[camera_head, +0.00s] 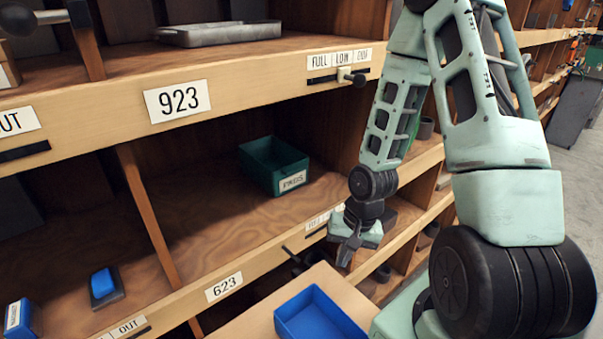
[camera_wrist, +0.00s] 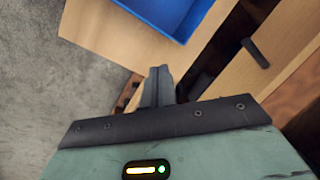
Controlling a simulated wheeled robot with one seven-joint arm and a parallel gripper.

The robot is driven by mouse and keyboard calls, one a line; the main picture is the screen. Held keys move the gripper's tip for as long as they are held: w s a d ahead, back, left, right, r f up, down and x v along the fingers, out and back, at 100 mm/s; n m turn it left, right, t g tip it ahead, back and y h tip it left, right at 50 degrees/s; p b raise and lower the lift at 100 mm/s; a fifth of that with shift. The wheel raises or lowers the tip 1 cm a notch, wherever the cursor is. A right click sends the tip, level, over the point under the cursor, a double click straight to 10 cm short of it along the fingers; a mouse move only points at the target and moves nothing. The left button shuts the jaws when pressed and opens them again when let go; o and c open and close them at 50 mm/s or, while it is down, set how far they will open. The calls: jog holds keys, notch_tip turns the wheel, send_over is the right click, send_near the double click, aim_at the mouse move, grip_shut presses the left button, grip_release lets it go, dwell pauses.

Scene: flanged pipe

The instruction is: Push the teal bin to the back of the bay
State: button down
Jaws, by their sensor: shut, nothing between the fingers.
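The teal bin (camera_head: 272,168) stands upright on the wooden shelf of the bay (camera_head: 225,215), towards the rear of it. A white label is on its front. My gripper (camera_head: 345,258) is in front of the shelf edge, to the right of the bin and lower, apart from it. Its fingers are shut and empty and point down. In the wrist view my gripper (camera_wrist: 158,78) shows its closed fingertips, and the bin is out of that view. Whether the bin touches the back wall I cannot tell.
A blue tray (camera_head: 318,318) rests on a light wooden surface below the bay; the wrist view shows it too (camera_wrist: 170,15). A divider (camera_head: 150,215) bounds the bay on the left. A lever (camera_head: 352,77) sticks out from the upper beam (camera_head: 240,88). Shelf room before the bin is clear.

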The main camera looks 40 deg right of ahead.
jog(key=w+a+f+m+t+y, duration=0.1)
jog(key=a+f+m+t+y, duration=0.1)
jog(key=m+t, duration=0.35)
jog(key=w+a+f+m+t+y, duration=0.1)
jog(key=a+f+m+t+y, duration=0.15)
jog(key=m, duration=0.55)
jog(key=w+d+r+m+t, duration=0.1)
jog(key=r+m, duration=0.1)
jog(key=w+d+r+m+t+h, duration=0.1)
jog(key=w+r+m+t, duration=0.1)
jog(key=m, duration=0.1)
jog(key=w+d+r+m+t, duration=0.2)
jog(key=shift+w+d+m+h, duration=0.1)
jog(key=shift+w+m+h, duration=0.1)
jog(key=shift+m+h, duration=0.15)
jog(key=m+t+h, duration=0.4)
jog(key=m+h, duration=0.1)
jog(key=m, duration=0.1)
send_near(294, 177)
jog(key=shift+y, duration=0.3)
jog(key=w+p, duration=0.1)
jog(key=w, duration=0.1)
jog(key=w+p, duration=0.1)
jog(key=w, duration=0.2)
jog(key=shift+w+d+r, duration=0.1)
jog(key=shift+w+r, duration=0.1)
jog(key=shift+w, duration=0.7)
jog(key=shift+f, duration=0.1)
